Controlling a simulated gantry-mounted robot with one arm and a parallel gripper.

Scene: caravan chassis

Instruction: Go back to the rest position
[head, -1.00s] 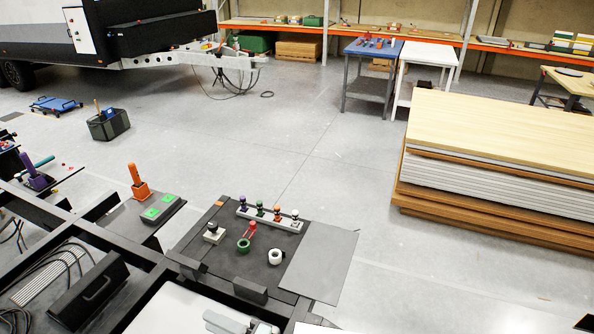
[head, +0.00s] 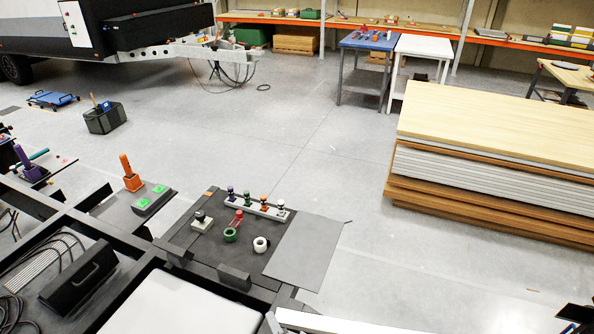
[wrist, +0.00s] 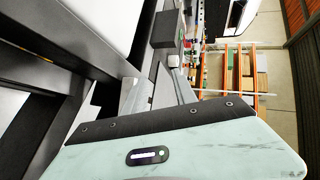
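My gripper (wrist: 157,95) shows in the wrist view only as a pale housing with a dark screwed strip and grey parts beyond it. I cannot make out its finger gap or anything held. In the head view a white bar, perhaps part of my arm, shows at the bottom edge. No object is seen in my grasp. The dark work board (head: 205,255) on the chassis carries a light rack (head: 262,209) with several coloured-topped pieces, a green ring (head: 231,236), a white ring (head: 260,244) and a red piece (head: 237,217).
Black chassis beams (head: 128,248) fill the lower left. An orange tool (head: 130,172) stands beside a green-lit pad (head: 154,200). A stack of panels (head: 480,180) stands at right. A blue-topped table (head: 368,42) stands behind. The grey floor between is clear.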

